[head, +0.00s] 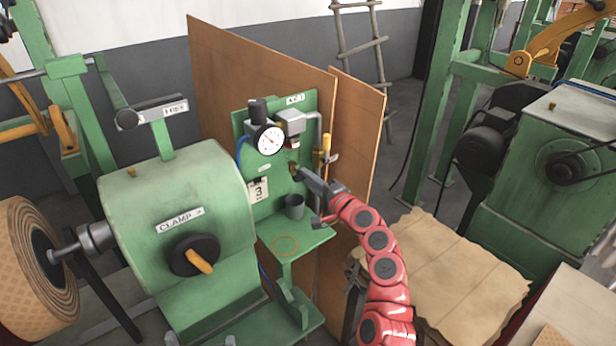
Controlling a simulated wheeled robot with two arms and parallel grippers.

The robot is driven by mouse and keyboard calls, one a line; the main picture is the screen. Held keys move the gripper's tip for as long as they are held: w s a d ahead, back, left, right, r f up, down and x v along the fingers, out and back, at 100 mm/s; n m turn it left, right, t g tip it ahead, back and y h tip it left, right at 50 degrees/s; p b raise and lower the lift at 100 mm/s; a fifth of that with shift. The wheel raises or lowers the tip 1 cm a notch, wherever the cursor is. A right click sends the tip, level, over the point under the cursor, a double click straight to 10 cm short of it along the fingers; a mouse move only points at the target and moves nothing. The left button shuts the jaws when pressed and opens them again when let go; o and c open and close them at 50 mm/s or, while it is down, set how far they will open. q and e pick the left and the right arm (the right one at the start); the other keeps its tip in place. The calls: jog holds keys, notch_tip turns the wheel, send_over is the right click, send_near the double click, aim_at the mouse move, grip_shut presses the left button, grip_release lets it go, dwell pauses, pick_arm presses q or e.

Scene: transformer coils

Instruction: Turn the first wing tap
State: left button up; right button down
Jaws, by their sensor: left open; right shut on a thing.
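A small brass wing tap (293,168) is on the upright green panel (306,125), below and right of a round dial gauge (268,140). My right gripper (301,173), on the red arm from the lower right, reaches the panel at the tap. Its jaws are shut on the tap, and its fingertips partly hide it. The angle of the wing cannot be made out.
The green clamp machine (175,205) stands left; a brown board (356,150) stands behind.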

jog(key=shift+f, duration=0.1)
dwell(0.3)
jog(key=c, duration=0.9)
grip_release()
jog(key=shift+o, duration=0.2)
jog(key=b+v, duration=0.4)
jog(key=v, duration=1.3)
jog(key=shift+s+d, duration=0.15)
jog(key=shift+d, duration=0.05)
